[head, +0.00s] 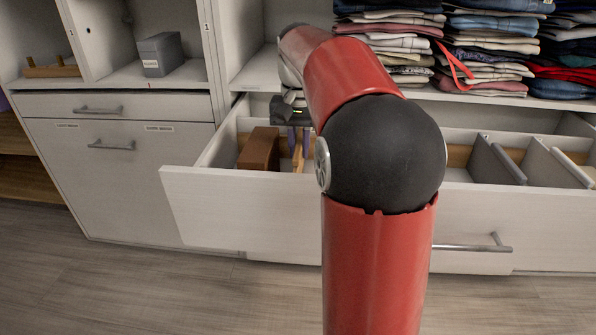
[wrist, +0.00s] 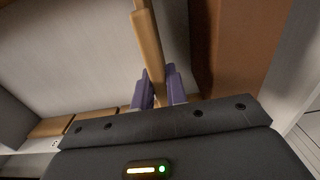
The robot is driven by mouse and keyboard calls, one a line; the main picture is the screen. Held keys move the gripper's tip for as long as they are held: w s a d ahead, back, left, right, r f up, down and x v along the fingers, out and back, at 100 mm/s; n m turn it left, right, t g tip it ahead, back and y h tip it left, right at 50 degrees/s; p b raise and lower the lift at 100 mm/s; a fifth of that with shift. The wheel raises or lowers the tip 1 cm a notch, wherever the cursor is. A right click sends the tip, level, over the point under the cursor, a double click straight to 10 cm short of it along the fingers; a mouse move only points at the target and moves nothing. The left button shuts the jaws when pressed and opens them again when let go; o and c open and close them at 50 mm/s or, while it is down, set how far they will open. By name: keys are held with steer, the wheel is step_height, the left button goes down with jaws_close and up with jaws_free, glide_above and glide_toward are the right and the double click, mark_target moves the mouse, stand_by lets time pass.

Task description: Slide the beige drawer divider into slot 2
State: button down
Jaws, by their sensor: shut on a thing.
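My gripper (head: 299,140) hangs inside the open drawer (head: 240,208), partly hidden by my arm. In the wrist view its purple fingers (wrist: 160,87) are shut on a narrow tan piece, seen nearly edge-on, which I take for the beige drawer divider (wrist: 150,48). In the head view a little of the divider (head: 298,158) shows below the fingers; its lower end is hidden by the drawer front. I cannot tell whether it touches the drawer floor or sits in a slot. No slot number is readable, so slot 2 cannot be picked out.
A brown block (head: 260,149) stands in the drawer just left of my gripper. Grey dividers (head: 494,160) and a pale one (head: 556,164) stand at the drawer's right. Folded clothes (head: 470,50) are stacked above. A grey box (head: 160,54) sits in the left cubby.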

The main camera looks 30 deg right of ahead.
steer(key=shift+r+p, duration=3.5)
steer(key=shift+r, duration=0.15)
